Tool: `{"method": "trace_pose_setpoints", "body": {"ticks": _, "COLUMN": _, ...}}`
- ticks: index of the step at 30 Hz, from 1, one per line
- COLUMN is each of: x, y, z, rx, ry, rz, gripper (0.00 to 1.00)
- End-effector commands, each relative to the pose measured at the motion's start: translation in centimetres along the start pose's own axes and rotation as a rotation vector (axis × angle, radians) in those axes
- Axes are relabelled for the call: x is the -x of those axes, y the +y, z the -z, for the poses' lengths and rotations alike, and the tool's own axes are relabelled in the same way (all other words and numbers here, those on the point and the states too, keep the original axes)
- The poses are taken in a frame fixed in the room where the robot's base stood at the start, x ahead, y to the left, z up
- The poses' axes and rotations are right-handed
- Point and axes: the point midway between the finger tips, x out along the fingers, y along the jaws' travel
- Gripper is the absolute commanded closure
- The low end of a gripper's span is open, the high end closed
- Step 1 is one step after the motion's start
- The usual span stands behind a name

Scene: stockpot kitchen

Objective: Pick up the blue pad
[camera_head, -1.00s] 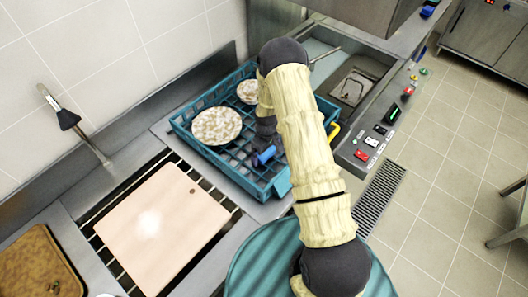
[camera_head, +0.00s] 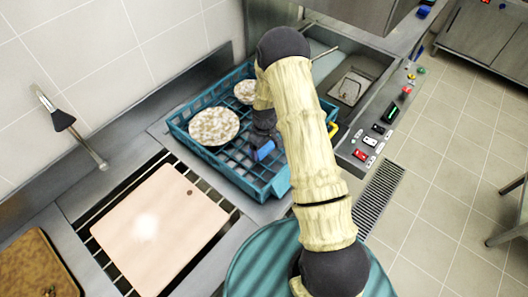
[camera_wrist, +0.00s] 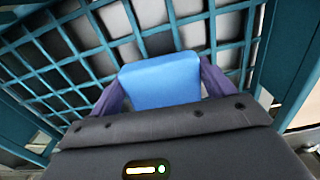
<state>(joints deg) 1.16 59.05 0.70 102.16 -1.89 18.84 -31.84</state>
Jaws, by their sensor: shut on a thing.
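The blue pad (camera_wrist: 162,82) sits between the two purple fingers of my gripper (camera_wrist: 160,92) in the wrist view. My gripper is shut on it, one finger on each side. In the head view the blue pad (camera_head: 264,150) shows as a small blue block below the end of my arm, over the teal rack (camera_head: 207,165). The rack's lattice lies behind the pad in the wrist view. I cannot tell whether the pad still touches the rack.
Two mottled plates, one large (camera_head: 214,126) and one small (camera_head: 245,91), are in the rack. A pale board (camera_head: 150,230) lies on a dark grate to the left. A brown board (camera_head: 30,268) is at the lower left. A panel with buttons (camera_head: 373,142) runs along the right.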

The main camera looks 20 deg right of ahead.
Motion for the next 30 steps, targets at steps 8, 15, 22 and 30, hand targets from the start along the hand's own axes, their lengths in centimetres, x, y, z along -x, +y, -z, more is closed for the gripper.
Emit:
{"method": "trace_pose_setpoints", "body": {"ticks": 8, "x": 4.5, "y": 0.1, "z": 0.1, "rx": -0.001, "ry": 0.005, "rz": -0.002, "gripper": 0.41}}
{"method": "trace_pose_setpoints", "body": {"ticks": 15, "x": 6.8, "y": 0.0, "z": 0.0, "rx": -0.001, "ry": 0.001, "rz": -0.001, "gripper": 0.41}}
{"method": "trace_pose_setpoints", "body": {"ticks": 22, "x": 7.0, "y": 0.0, "z": 0.0, "rx": -0.001, "ry": 0.0, "rz": 0.0, "gripper": 0.41}}
{"method": "trace_pose_setpoints", "body": {"ticks": 30, "x": 7.0, "y": 0.0, "z": 0.0, "rx": -0.001, "ry": 0.001, "rz": 0.0, "gripper": 0.41}}
